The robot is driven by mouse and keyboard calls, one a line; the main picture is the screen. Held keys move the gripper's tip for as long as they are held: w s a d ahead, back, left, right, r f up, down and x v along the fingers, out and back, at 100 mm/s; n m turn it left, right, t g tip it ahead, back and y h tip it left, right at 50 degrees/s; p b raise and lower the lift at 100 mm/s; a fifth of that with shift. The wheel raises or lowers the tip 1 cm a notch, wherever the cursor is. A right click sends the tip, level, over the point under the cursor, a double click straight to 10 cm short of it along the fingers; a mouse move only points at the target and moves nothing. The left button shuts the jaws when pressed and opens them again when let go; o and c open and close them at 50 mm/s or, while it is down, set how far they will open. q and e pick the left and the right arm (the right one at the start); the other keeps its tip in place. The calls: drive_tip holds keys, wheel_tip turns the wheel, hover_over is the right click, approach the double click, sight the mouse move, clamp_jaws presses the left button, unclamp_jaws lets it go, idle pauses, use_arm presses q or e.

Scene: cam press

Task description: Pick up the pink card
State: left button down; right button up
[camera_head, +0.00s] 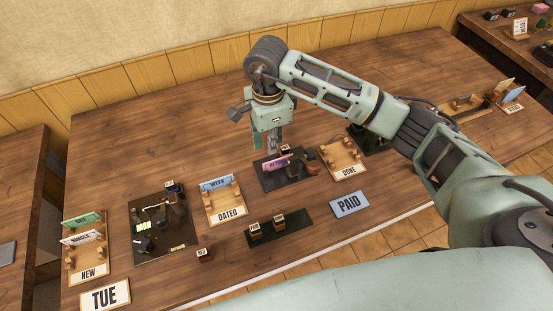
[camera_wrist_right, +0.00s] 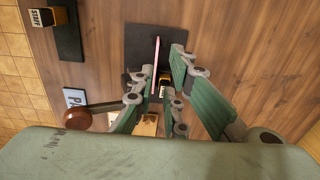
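The pink card (camera_head: 276,163) stands upright on a dark mat (camera_head: 292,184) near the middle of the table. In the right wrist view the card (camera_wrist_right: 156,55) shows edge-on as a thin pink strip. My right gripper (camera_head: 272,149) points down just above and behind the card, partly overlapping it in the head view. In the right wrist view my right gripper (camera_wrist_right: 158,88) is open, with green fingers to either side of the card's line. I cannot tell how deep the fingers reach beside the card. My left gripper is not in view.
A stamp with a brown handle (camera_head: 312,168) lies beside the card. The DONE holder (camera_head: 344,158) is close on the right, the DATED holder (camera_head: 228,213) with a blue card on the left. A PAID plate (camera_head: 349,204) and a stamp tray (camera_head: 292,231) are in front.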

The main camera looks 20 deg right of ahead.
sight(270, 162)
drive_tip(key=f+p, duration=0.1)
drive_tip(key=f, duration=0.1)
drive_tip(key=f+p, duration=0.1)
drive_tip(key=f, duration=0.1)
drive_tip(key=f+p, duration=0.1)
drive_tip(key=f, duration=0.1)
drive_tip(key=shift+s+a+f, duration=0.15)
drive_tip(key=shift+s+f, duration=0.1)
drive_tip(key=shift+s, duration=0.05)
drive_tip(key=shift+f, duration=0.3)
drive_tip(key=shift+c, duration=0.2)
clamp_jaws()
drive_tip(key=shift+r, duration=0.1)
